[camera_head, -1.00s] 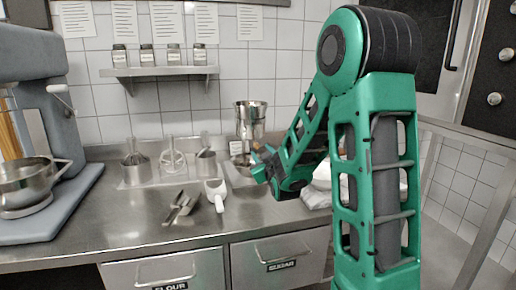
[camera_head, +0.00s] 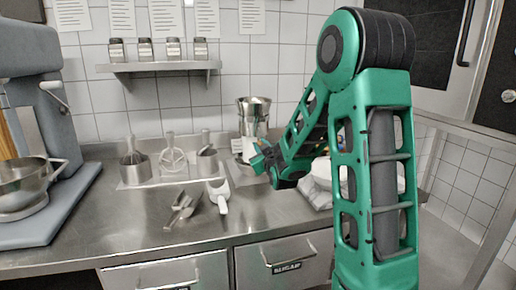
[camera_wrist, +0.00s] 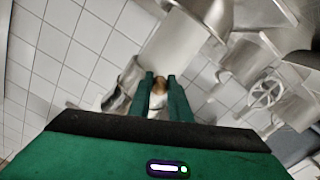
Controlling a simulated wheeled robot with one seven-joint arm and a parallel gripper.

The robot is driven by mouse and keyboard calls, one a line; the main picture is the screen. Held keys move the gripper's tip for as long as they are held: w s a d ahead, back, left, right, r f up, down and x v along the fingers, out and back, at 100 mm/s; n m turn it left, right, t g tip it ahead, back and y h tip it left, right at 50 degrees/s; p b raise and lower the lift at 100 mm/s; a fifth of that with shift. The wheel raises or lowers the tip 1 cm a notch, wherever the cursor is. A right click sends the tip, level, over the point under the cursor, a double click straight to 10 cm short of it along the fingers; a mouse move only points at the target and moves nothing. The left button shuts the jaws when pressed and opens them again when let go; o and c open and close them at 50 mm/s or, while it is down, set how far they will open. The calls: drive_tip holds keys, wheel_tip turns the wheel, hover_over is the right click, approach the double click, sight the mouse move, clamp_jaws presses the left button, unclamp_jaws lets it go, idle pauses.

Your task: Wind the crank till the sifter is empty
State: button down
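The sifter (camera_head: 253,103) is a shiny metal cup against the back wall. A pale white column (camera_head: 254,127) shows under it, like falling flour, above a metal bowl (camera_head: 240,159) on the counter. In the wrist view the white column (camera_wrist: 172,40) runs between the sifter (camera_wrist: 196,8) and the bowl (camera_wrist: 122,85). My gripper (camera_head: 262,161) is beside the sifter, below its rim. In the wrist view its two green fingers (camera_wrist: 161,82) are closed around the brown crank knob (camera_wrist: 160,86). The crank arm and the sifter's inside are hidden.
A scoop (camera_head: 182,208) and a white scoop (camera_head: 219,193) lie on the counter (camera_head: 120,225). Utensil pots (camera_head: 135,169) stand behind. A stand mixer (camera_head: 30,110) is at left. White bowls and cloth (camera_head: 318,185) sit behind my arm. A jar shelf (camera_head: 165,68) is above.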

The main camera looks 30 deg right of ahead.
drive_tip(key=shift+a, duration=0.15)
drive_tip(key=a+r+m, duration=0.2)
drive_tip(key=r+m, duration=0.2)
drive_tip(key=m, duration=0.7)
drive_tip(key=w+a+r+m, duration=0.1)
drive_tip(key=r+m, duration=0.3)
drive_tip(key=m, duration=0.8)
drive_tip(key=shift+w+a+r+m+y, duration=0.15)
drive_tip(key=shift+a+r+m+y, duration=0.15)
drive_tip(key=shift+a, duration=0.25)
idle(0.3)
drive_tip(key=c, duration=1.6)
unclamp_jaws()
drive_tip(key=shift+d, duration=0.1)
drive_tip(key=shift+c, duration=0.2)
